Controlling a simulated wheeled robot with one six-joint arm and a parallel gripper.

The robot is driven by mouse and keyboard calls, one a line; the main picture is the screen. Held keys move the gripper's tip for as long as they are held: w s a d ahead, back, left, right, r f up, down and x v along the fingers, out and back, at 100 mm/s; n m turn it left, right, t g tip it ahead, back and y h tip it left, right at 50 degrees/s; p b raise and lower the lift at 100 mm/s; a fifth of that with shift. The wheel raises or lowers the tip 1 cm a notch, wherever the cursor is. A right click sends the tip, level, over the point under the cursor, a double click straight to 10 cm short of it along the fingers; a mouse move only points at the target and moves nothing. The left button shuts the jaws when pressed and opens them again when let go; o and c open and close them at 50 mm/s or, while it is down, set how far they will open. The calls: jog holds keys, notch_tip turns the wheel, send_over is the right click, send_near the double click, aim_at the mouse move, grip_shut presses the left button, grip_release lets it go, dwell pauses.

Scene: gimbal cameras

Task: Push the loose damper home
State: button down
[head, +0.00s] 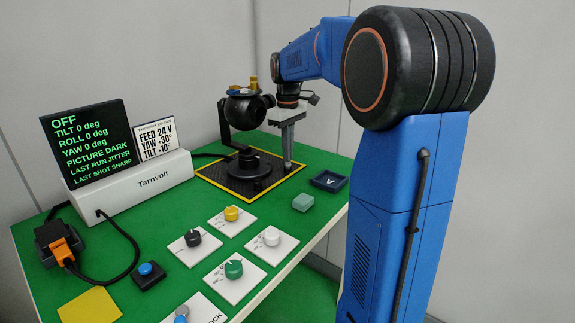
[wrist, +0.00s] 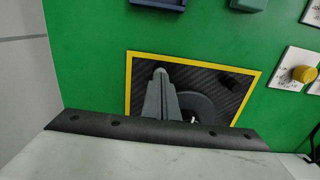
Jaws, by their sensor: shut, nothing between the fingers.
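The black gimbal camera (head: 243,112) stands on its arm and round base (head: 250,172), on a dark mat edged in yellow (head: 209,177). Brass-coloured parts show on top of the camera. I cannot pick out a loose damper for certain in either view. My gripper (head: 287,166) is shut and empty, pointing down just right of the gimbal, with its tips low over the mat. In the wrist view the closed fingers (wrist: 160,73) are over the mat (wrist: 195,70), beside the round base (wrist: 203,107). Most of the gimbal is hidden there.
A blue tray (head: 329,181) and a teal block (head: 303,202) lie right of the mat. Several knobs on white plates stand in front, including a yellow one (head: 232,213). A display unit (head: 143,182), a battery with an orange plug (head: 63,246) and a blue button (head: 146,270) are left.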

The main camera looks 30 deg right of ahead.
notch_tip(320, 180, up, 7)
dwell(1.1)
jog(key=shift+s, duration=0.15)
dwell(0.3)
